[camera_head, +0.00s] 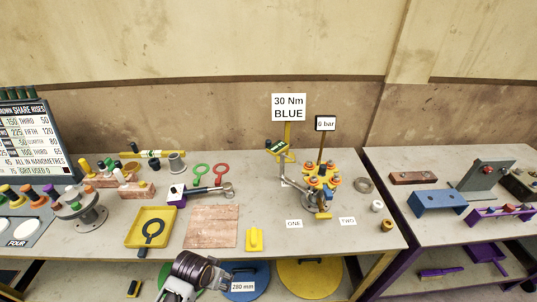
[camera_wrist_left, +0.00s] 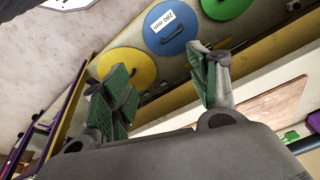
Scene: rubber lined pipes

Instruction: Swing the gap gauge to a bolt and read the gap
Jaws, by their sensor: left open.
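The flange assembly (camera_head: 322,180) stands near the right end of the grey table, with a yellow star-shaped top and several orange bolts. Beside it on the left, a small green-and-yellow device (camera_head: 277,149), which looks like the gap gauge, sits above a jointed grey arm (camera_head: 286,183). Its reading is too small to make out. My left gripper (camera_head: 198,272) is low in front of the table's front edge, well left of the flange and apart from it. In the left wrist view its green-padded fingers (camera_wrist_left: 160,82) are spread with nothing between them. My right gripper is not in view.
Signs read "30 Nm BLUE" (camera_head: 289,107) and "0 bar" (camera_head: 325,124). A torque wrench (camera_head: 208,190), a yellow tray (camera_head: 150,227) and a yellow block (camera_head: 254,240) lie on the table. Coloured discs (camera_head: 309,278) are below it. A second table (camera_head: 450,232) stands right.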

